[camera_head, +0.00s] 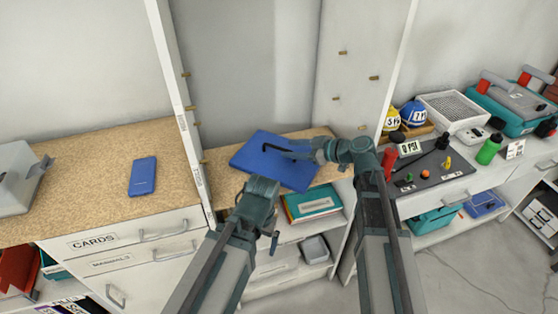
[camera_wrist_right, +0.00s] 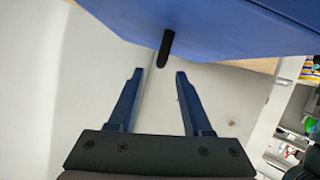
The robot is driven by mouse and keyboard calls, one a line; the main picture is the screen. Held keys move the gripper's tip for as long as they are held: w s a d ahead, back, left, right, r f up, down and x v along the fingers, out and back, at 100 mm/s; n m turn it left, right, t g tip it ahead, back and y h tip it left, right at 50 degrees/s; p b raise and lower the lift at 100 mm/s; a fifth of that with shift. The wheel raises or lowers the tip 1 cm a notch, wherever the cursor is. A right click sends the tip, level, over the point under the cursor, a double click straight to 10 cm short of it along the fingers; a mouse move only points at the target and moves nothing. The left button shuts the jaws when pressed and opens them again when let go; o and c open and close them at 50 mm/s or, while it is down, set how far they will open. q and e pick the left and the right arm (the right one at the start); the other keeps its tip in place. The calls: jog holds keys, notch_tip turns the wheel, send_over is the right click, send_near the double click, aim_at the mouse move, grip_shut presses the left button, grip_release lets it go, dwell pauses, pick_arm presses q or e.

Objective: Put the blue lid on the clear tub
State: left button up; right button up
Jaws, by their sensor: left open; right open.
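The blue lid (camera_head: 255,150), a flat panel with a black bar handle (camera_head: 278,149), is on the middle counter in the head view. In the right wrist view the lid (camera_wrist_right: 225,25) fills the top, and its handle (camera_wrist_right: 167,45) lies just beyond the gap between my fingertips. My right gripper (camera_head: 296,150) is open beside the handle; its two fingers show apart and empty in the wrist view (camera_wrist_right: 159,73). My left gripper (camera_head: 263,182) is open near the lid's front edge. I cannot make out a clear tub; whether one is under the lid is hidden.
A blue box-like item (camera_head: 143,176) lies on the left counter, and a grey bin (camera_head: 14,180) stands at its far left. A tall white upright (camera_head: 177,85) separates the counters. A teal box (camera_head: 313,203) and grey tub (camera_head: 315,249) sit on shelves below. The right bench is crowded.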

aim_at(278, 148)
jog(key=shift+w+a+f, duration=0.2)
jog(key=shift+w+a, duration=0.05)
jog(key=shift+a, duration=0.15)
jog(key=b+x, duration=0.2)
jog(key=x, duration=0.3)
jog(key=shift+w+f, duration=0.15)
jog(key=shift+c, duration=0.2)
grip_shut()
